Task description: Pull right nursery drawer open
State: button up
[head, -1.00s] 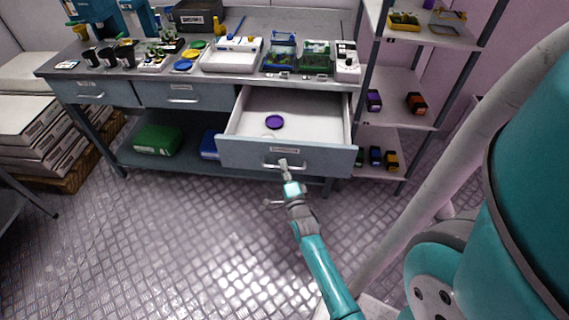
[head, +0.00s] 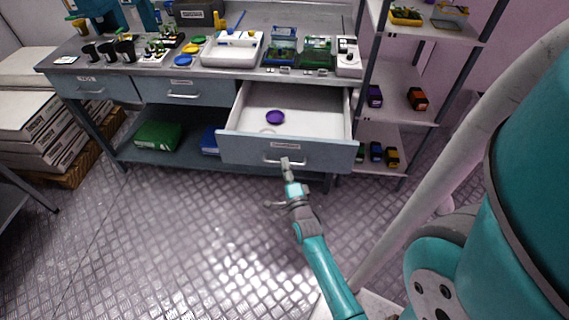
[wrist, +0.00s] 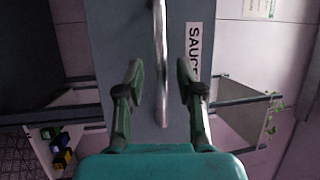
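The right nursery drawer (head: 235,147) of the bench is pulled well out, its white inside showing. A purple saucer (head: 275,117) and a faint pale round item lie in it. Its metal bar handle (head: 300,162) is on the grey-blue front, below a label; in the wrist view the handle (wrist: 160,35) runs up the picture beside a label reading "SAUC". My gripper (head: 286,161) is at the handle. In the wrist view my gripper (wrist: 160,80) has its fingers spread either side of the handle, with visible gaps. The handle's near end lies between them.
The bench top (head: 130,69) holds pots, trays and boxes. The middle drawer (head: 205,92) and left drawer (head: 115,90) are closed. A shelf rack (head: 395,110) stands close on the right. Green (head: 158,135) and blue bins sit on the lower shelf. The floor in front is clear.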

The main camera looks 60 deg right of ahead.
jog(key=v, duration=1)
jog(key=shift+a, duration=0.1)
jog(key=s+a+r+n+t+y, duration=0.1)
jog(key=s+a+r+n+y, duration=0.1)
jog(key=s+a+n+y, duration=0.5)
jog(key=s+a+r+n+t, duration=0.1)
jog(key=a+n, duration=0.4)
jog(key=a, duration=0.6)
jog(key=s+a+r+n+g+y, duration=0.1)
jog(key=s+a+r+n+y, duration=0.6)
jog(key=s+a+r+n, duration=0.3)
jog(key=r+n, duration=0.1)
jog(key=n, duration=0.3)
jog(key=shift+s+r, duration=0.15)
jog(key=shift+s, duration=0.25)
